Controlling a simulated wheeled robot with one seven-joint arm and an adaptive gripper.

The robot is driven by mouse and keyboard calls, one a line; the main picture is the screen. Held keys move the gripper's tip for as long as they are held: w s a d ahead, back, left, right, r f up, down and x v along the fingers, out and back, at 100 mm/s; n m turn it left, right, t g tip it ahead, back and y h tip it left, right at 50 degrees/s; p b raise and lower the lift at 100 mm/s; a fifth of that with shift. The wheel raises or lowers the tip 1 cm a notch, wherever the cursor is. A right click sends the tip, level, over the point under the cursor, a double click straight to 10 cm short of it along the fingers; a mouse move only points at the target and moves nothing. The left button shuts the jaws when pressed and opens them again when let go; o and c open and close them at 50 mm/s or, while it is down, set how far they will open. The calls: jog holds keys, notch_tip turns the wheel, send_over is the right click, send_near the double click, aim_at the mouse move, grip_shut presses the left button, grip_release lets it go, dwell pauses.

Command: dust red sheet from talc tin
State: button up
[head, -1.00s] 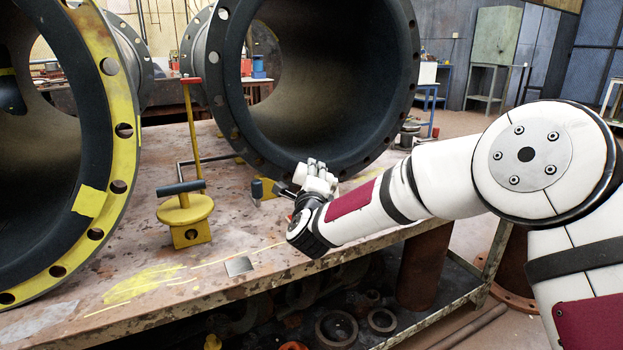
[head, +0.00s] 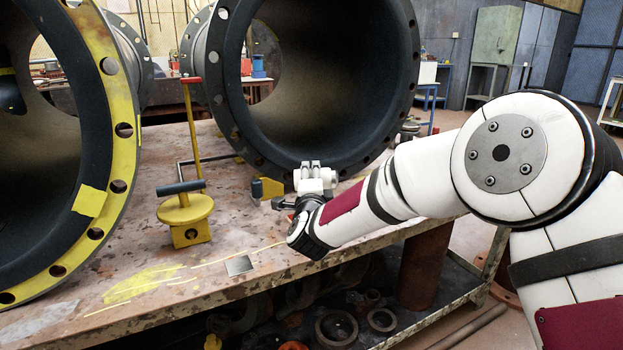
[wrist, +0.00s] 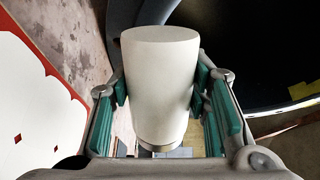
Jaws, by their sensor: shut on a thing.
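A pale, smooth cylinder, which looks like the talc tin (wrist: 160,85), fills the middle of the wrist view. My gripper (wrist: 162,92) is shut on it, with a green pad on each side. At the left of that view is a flat sheet (wrist: 40,105), mostly white, with a red edge and small red patches. It looks like the red sheet under white powder, but I cannot be sure. In the head view my gripper (head: 287,203) is above the bench, in front of the big pipe. I cannot make out the sheet there.
The stained bench (head: 215,285) carries a large rubber-lined pipe (head: 315,90) behind my gripper and a yellow-flanged pipe (head: 122,130) at left. A yellow stand with a dark handle (head: 185,212) is left of my gripper. A small grey plate (head: 239,265) lies near the front edge.

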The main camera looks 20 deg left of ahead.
jog(key=n, duration=0.3)
jog(key=shift+f+n, duration=0.15)
jog(key=shift+n, duration=0.25)
jog(key=shift+w+d+r+n, duration=0.2)
jog(key=shift+r+n, duration=0.1)
jog(key=shift+n, duration=0.2)
jog(key=d+r+n+p, duration=0.1)
jog(key=n, duration=0.2)
jog(key=w+d+r+n+p, duration=0.1)
jog(key=n, duration=0.2)
jog(key=d+r+n+p, duration=0.1)
jog(key=n, duration=0.2)
jog(key=shift+w+d+r, duration=0.3)
jog(key=shift+d, duration=0.1)
jog(key=n, duration=0.2)
jog(key=d+r+n+p, duration=0.1)
jog(key=shift+w+d, duration=0.1)
jog(key=shift+w, duration=0.15)
jog(key=shift+f, duration=0.1)
